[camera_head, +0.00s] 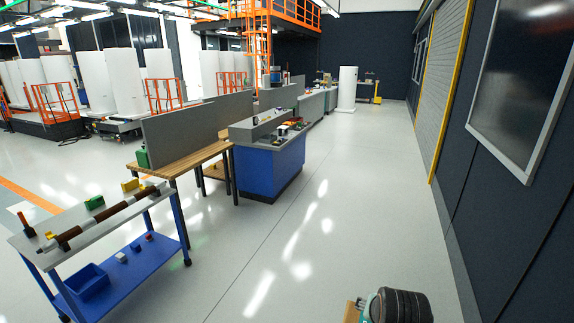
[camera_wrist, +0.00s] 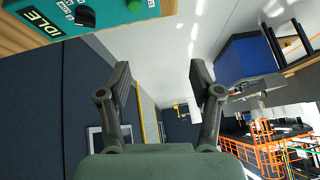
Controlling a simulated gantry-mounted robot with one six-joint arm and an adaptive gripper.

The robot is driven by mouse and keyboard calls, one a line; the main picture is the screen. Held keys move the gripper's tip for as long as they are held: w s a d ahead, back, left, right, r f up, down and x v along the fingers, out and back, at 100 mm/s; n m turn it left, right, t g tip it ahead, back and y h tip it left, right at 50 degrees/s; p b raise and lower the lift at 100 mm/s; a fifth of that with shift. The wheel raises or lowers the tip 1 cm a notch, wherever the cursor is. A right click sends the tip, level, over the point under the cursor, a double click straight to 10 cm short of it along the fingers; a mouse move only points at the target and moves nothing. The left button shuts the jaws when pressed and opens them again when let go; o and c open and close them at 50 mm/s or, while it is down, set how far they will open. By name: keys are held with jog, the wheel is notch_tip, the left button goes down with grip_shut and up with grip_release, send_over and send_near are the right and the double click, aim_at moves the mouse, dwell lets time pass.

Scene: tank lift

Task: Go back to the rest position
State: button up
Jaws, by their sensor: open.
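My gripper (camera_wrist: 161,78) shows in the wrist view with its two dark fingers spread wide apart. Nothing is between the fingers, only the distant floor and walls. A teal panel (camera_wrist: 110,14) with a dark knob (camera_wrist: 85,17) and a label reading "IDLE" is at the top left of that view, apart from the fingers. In the head view, a dark rounded part (camera_head: 402,306) shows at the bottom edge beside a bit of teal and wood; I cannot tell whether it is part of my arm.
A blue cart (camera_head: 140,262) with a long brown rod (camera_head: 110,216) stands at the lower left. A wooden table (camera_head: 185,160) and a blue cabinet (camera_head: 268,168) stand behind it. The floor (camera_head: 350,190) on the right is clear up to the dark wall (camera_head: 480,130).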

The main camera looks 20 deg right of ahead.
jog(key=w+a+r+n+t+y, duration=0.1)
jog(key=a+r+n+t, duration=0.25)
jog(key=a, duration=0.65)
jog(key=w+a+r+n+t, duration=0.1)
jog(key=a+r+n+t, duration=0.3)
jog(key=a, duration=0.6)
jog(key=s+a+r+n+t+y, duration=0.15)
jog(key=s+a+r+t, duration=0.35)
jog(key=a+r, duration=0.55)
jog(key=s+a+f+g+p, duration=0.1)
jog(key=s+f+g, duration=0.5)
jog(key=s+f, duration=0.55)
notch_tip(320, 180, up, 25)
jog(key=p, duration=2.4)
jog(key=shift+w+y, duration=0.45)
